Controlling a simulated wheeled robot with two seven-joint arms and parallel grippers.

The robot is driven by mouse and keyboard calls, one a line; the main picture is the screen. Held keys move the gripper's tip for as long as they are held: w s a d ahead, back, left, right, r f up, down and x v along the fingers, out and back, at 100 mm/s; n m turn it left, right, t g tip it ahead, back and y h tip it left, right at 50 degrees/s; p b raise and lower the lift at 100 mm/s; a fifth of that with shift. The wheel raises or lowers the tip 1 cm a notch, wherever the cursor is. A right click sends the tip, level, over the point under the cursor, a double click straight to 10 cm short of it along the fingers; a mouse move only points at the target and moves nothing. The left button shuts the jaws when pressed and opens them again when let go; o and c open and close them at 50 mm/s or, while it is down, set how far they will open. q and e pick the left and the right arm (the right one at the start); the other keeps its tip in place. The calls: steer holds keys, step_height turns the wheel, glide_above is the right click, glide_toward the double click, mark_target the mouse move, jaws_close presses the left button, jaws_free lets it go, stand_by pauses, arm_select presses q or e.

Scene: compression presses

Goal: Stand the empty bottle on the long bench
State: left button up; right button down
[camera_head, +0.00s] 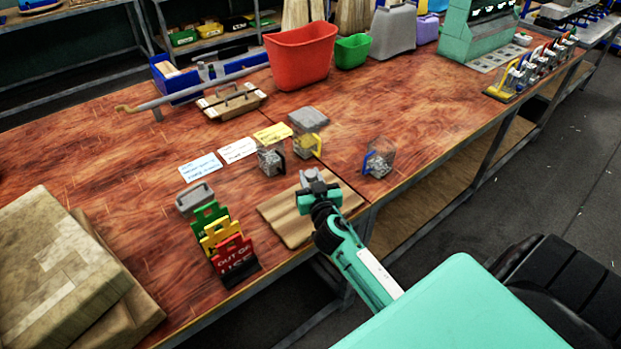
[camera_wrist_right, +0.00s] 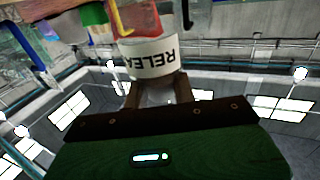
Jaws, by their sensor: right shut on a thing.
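My right gripper (camera_head: 318,200) is shut on a pale grey bottle (camera_head: 310,177) over or at the wooden board near the long bench's (camera_head: 150,150) front edge. In the right wrist view, the bottle (camera_wrist_right: 155,60) has a white label with black letters "RELEA", upside down in that picture. The two fingers (camera_wrist_right: 157,92) are on either side of it, at a clear-looking part beside the label. The gripper hides much of the bottle in the head view. I cannot tell whether its base touches the board. My left gripper is not in view.
A wooden board (camera_head: 290,226) lies under the gripper. Clear containers (camera_head: 271,160) and (camera_head: 379,160) stand behind it. Green, yellow and red signs (camera_head: 233,250) stand to the left, cardboard boxes (camera_head: 50,270) further left. A red bin (camera_head: 300,58) is behind. Bare wood lies right of centre.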

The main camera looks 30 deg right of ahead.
steer(key=shift+f+b, duration=0.2)
steer(key=shift+b, duration=0.1)
steer(key=c, duration=1.1)
jaws_free()
steer(key=shift+r, duration=0.1)
steer(key=shift+c, duration=0.2)
